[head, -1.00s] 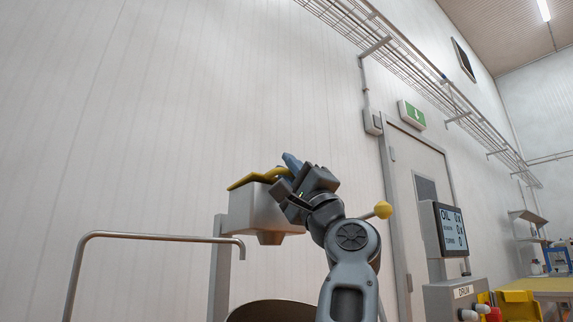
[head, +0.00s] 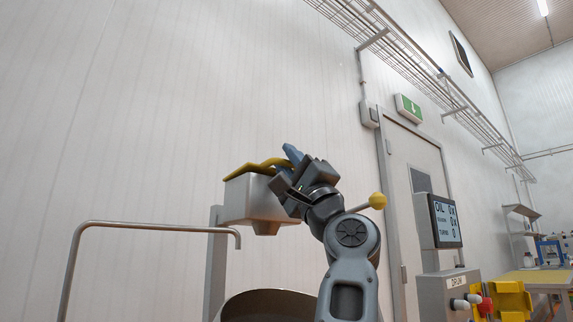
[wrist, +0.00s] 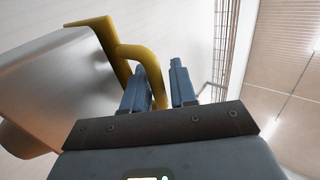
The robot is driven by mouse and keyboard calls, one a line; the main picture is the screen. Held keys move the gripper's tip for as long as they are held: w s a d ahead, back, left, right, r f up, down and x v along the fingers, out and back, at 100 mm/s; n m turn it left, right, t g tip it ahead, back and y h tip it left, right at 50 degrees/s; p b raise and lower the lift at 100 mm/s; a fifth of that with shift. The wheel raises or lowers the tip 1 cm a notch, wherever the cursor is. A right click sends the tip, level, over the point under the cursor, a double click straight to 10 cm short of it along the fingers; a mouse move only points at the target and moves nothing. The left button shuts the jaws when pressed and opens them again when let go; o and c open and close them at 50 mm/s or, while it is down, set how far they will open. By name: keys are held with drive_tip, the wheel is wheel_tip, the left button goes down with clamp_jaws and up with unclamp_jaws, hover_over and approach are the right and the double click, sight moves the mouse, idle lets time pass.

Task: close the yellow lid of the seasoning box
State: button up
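The grey metal seasoning box (head: 250,201) stands left of my gripper in the head view. Its side also fills the left of the wrist view (wrist: 55,85). The yellow lid (head: 246,170) lies over the top of the box; I cannot tell whether a gap is left under it. Its edge and curved yellow handle show in the wrist view (wrist: 128,52). My gripper (wrist: 160,78) is at the handle, with the handle's bent end between its two blue fingers. The fingers are apart, with a gap between handle and right finger. In the head view my gripper (head: 290,154) partly hides the box's right end.
A drum rim (head: 268,301) is below the box. A bent metal rail (head: 150,228) stands at left. A display screen (head: 446,221) and a grey control box (head: 447,290) are at right.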

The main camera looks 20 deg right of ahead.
drive_tip(key=shift+f, duration=0.1)
drive_tip(key=shift+f, duration=0.1)
drive_tip(key=shift+s+f, duration=0.15)
drive_tip(key=shift+f, duration=0.1)
drive_tip(key=v, duration=0.7)
drive_tip(key=shift+s+d, duration=0.1)
idle(0.3)
